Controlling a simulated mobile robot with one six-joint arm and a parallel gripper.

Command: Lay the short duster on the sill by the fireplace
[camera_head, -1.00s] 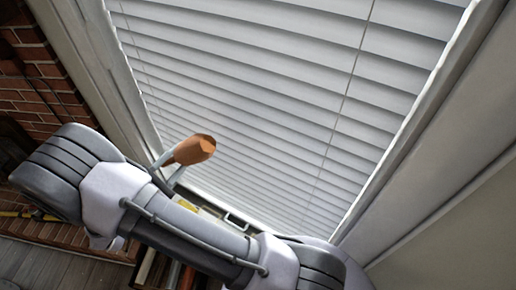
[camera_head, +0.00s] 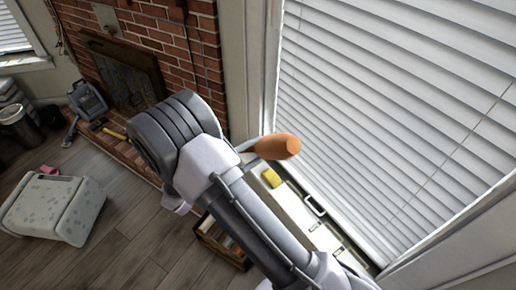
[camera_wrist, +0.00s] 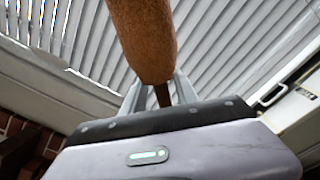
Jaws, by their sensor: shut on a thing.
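The short duster (camera_head: 280,147) shows as an orange-brown rounded end standing out from my gripper (camera_head: 250,153). In the wrist view the duster (camera_wrist: 146,38) rises from between the fingers of my gripper (camera_wrist: 160,92), which is shut on its thin dark stem. The duster is held in the air in front of the window blinds. A pale ledge (camera_head: 291,207) runs below these blinds, lower right of the gripper; my arm hides part of it. The brick fireplace (camera_head: 190,55) stands left of this window.
A crate of books (camera_head: 222,243) stands on the floor below. A pale spotted box (camera_head: 55,208) lies at the left. Another window sill (camera_head: 25,65) shows at far left.

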